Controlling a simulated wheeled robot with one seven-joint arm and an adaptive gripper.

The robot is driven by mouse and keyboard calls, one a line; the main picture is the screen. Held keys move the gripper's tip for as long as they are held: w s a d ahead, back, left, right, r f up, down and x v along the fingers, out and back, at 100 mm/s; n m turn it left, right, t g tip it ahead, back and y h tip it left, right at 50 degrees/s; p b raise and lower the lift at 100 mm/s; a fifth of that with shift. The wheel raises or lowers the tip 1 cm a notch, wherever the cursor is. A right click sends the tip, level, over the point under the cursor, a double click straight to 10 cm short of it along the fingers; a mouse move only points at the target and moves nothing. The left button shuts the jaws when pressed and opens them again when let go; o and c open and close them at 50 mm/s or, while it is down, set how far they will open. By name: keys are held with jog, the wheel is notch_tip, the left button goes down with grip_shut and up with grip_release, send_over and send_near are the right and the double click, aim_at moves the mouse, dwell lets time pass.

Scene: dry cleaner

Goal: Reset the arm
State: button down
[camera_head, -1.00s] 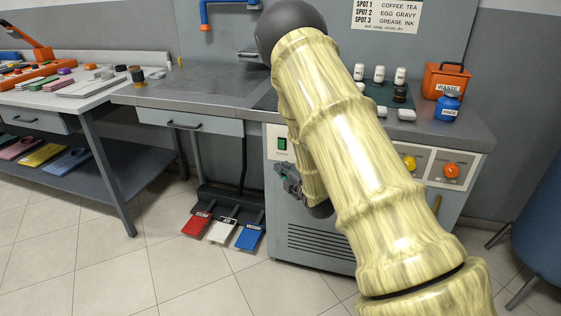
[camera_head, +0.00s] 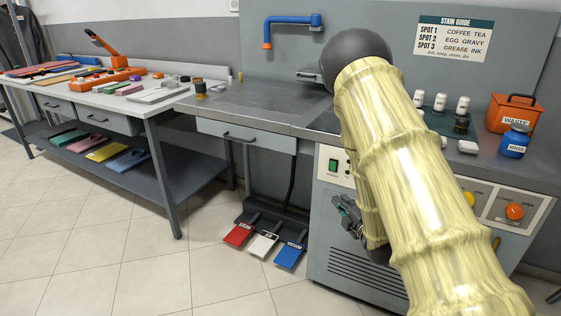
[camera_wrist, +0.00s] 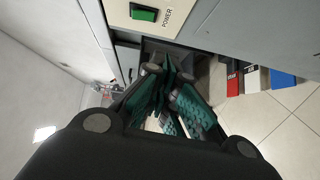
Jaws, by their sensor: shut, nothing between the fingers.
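My arm crosses the right half of the head view, with its wood-patterned links in front of the spotting station. My gripper (camera_head: 348,216) hangs low in front of the station's cabinet (camera_head: 335,252), left of the lower arm link and partly hidden by it. In the wrist view the teal-padded fingers of my gripper (camera_wrist: 168,72) come together at their tips, shut and empty. The green power switch (camera_wrist: 144,13) is at the top of the wrist view, and also on the cabinet front in the head view (camera_head: 333,165).
Red (camera_head: 238,234), white (camera_head: 262,245) and blue (camera_head: 290,256) pedals are on the floor left of the cabinet. A workbench (camera_head: 160,107) stands at left. A waste box (camera_head: 513,114) and a blue bottle (camera_head: 514,142) stand on the right counter. Tiled floor in front is clear.

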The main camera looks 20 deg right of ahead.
jog(key=s+a+f+m+g, duration=0.3)
jog(key=s+a+f+m, duration=0.15)
jog(key=f, duration=0.45)
jog(key=s+a+f+m+g, duration=0.3)
jog(key=s+f, duration=0.3)
jog(key=f, duration=0.4)
jog(key=s+a+f+m+g, duration=0.2)
jog(key=s+a+f+g, duration=0.1)
jog(key=s+f, duration=0.3)
jog(key=s+a+f+m+g, duration=0.3)
jog(key=s+a+f, duration=0.1)
jog(key=s, duration=0.5)
jog(key=s+a+f+m+g, duration=0.2)
jog(key=s+a+g, duration=0.15)
jog(key=s, duration=0.55)
jog(key=s+a+f+m+g, duration=0.2)
jog(key=s+a+m, duration=0.15)
jog(key=s, duration=0.45)
notch_tip(320, 180, up, 16)
jog(key=p, duration=1.5)
jog(key=shift+a+f+n+y, duration=0.2)
jog(key=shift+f+n+y, duration=0.05)
jog(key=shift+n+y, duration=0.05)
